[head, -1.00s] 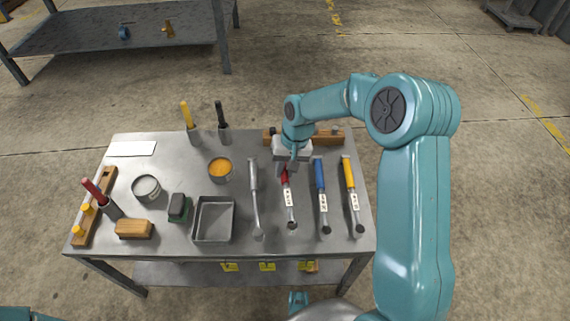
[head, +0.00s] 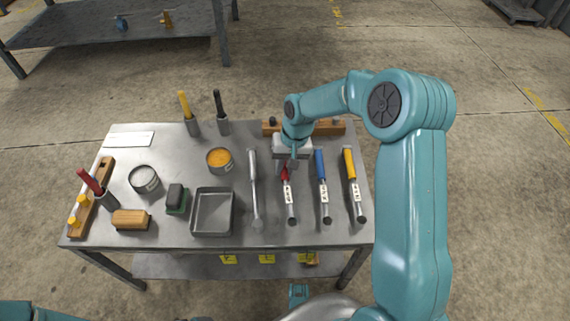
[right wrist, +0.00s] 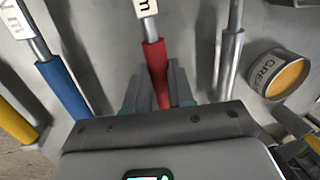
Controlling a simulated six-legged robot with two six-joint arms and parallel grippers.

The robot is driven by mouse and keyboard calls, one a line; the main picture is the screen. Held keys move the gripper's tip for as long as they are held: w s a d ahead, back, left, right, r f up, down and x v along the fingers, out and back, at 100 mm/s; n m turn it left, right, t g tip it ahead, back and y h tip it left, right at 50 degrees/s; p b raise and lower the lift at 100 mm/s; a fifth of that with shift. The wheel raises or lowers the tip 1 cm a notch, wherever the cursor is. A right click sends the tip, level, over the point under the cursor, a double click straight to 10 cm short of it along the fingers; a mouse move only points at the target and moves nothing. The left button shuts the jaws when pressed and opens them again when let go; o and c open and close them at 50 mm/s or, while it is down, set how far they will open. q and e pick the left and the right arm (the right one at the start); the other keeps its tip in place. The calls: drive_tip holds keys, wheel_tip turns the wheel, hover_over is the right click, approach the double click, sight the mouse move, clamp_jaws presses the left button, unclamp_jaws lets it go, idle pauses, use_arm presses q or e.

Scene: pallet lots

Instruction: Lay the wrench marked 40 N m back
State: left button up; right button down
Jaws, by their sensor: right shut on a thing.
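A red-handled wrench (head: 287,183) lies between a grey-handled one (head: 253,180) and a blue-handled one (head: 320,168); a yellow-handled one (head: 349,163) is at the right. My right gripper (head: 291,164) is low over the table's back half, shut on the red handle. In the right wrist view its fingers (right wrist: 155,88) flank the red handle (right wrist: 156,62). White tags on the shafts end in "m", but their numbers are too small or cut off to read. Whether the red-handled wrench touches the tabletop, I cannot tell. My left gripper is out of view.
The wrenches lie on a steel table (head: 175,233). A wooden rack (head: 330,128) stands behind my right gripper. An open orange grease tin (head: 219,161) and an empty grey tray (head: 212,233) are left of the wrenches. A shelf (head: 170,40) stands farther back.

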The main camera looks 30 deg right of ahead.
drive_tip(key=c, duration=0.9)
unclamp_jaws()
drive_tip(key=shift+r, duration=0.1)
